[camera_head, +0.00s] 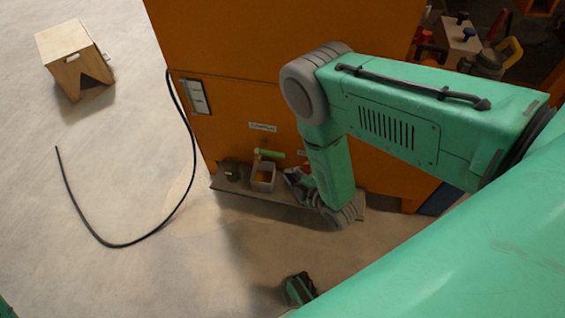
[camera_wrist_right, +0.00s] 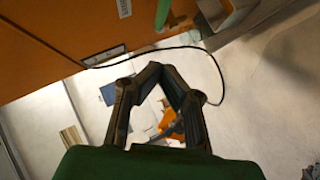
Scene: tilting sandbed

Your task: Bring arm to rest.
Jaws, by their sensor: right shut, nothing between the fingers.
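My right arm comes in from the right in the head view, bends at a grey elbow joint and hangs down in front of the orange cabinet (camera_head: 230,70). My right gripper (camera_head: 294,175) is small there, beside the low shelf and partly hidden by the forearm. In the right wrist view the dark fingers of my right gripper (camera_wrist_right: 162,74) come together at the tips, with nothing held between them. The gripper is in front of the cabinet, close to the shelf.
The shelf (camera_head: 236,190) carries a grey bin (camera_head: 263,187) and a green cylinder (camera_head: 270,154). A black cable (camera_head: 115,245) curves over the floor. A wooden stool (camera_head: 80,70) stands far left. Tools (camera_head: 460,40) fill the upper right. The left floor is mostly open.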

